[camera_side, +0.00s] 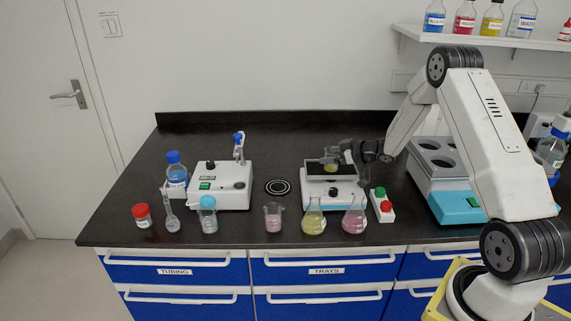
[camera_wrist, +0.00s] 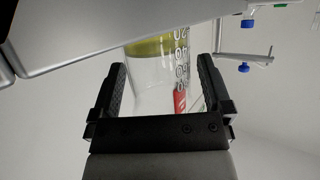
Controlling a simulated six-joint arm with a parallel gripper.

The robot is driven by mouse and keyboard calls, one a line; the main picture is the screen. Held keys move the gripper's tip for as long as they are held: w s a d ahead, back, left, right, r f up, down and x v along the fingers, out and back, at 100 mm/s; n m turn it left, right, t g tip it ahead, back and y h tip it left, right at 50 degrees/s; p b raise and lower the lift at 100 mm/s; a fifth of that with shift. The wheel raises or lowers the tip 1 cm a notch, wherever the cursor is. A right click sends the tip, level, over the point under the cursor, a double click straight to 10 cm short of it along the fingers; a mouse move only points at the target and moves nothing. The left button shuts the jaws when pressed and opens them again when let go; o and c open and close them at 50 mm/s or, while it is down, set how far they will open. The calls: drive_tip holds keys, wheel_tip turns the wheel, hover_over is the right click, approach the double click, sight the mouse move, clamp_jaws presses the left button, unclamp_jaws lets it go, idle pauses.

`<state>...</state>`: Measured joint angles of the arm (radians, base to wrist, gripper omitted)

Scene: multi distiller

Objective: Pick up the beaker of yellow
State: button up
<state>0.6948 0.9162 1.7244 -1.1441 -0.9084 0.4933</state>
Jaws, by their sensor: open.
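The beaker of yellow (camera_side: 331,164) stands on the black top plate of a small white device (camera_side: 328,196) at mid-bench. The wrist view is turned over, so its yellow liquid (camera_wrist: 152,47) shows at the top, with clear glass and white graduation marks below. My gripper (camera_side: 346,158) reaches in from the right at the beaker's height. In the wrist view the two black fingers of my gripper (camera_wrist: 163,72) are open, one on each side of the beaker. I cannot tell whether either finger touches the glass.
A flask of yellow (camera_side: 314,224), a flask of pink (camera_side: 354,222) and a small pink beaker (camera_side: 273,222) stand in front. A red and green button box (camera_side: 382,207) is at the right. Another white device (camera_side: 222,187) stands left.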

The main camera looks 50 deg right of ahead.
idle(0.4)
clamp_jaws()
drive_tip(key=shift+r, duration=0.15)
drive_tip(key=shift+r, duration=0.85)
drive_tip(key=s+a+r, duration=0.5)
drive_tip(key=s+r, duration=0.6)
drive_tip(key=s, duration=0.2)
drive_tip(key=shift+a, duration=0.2)
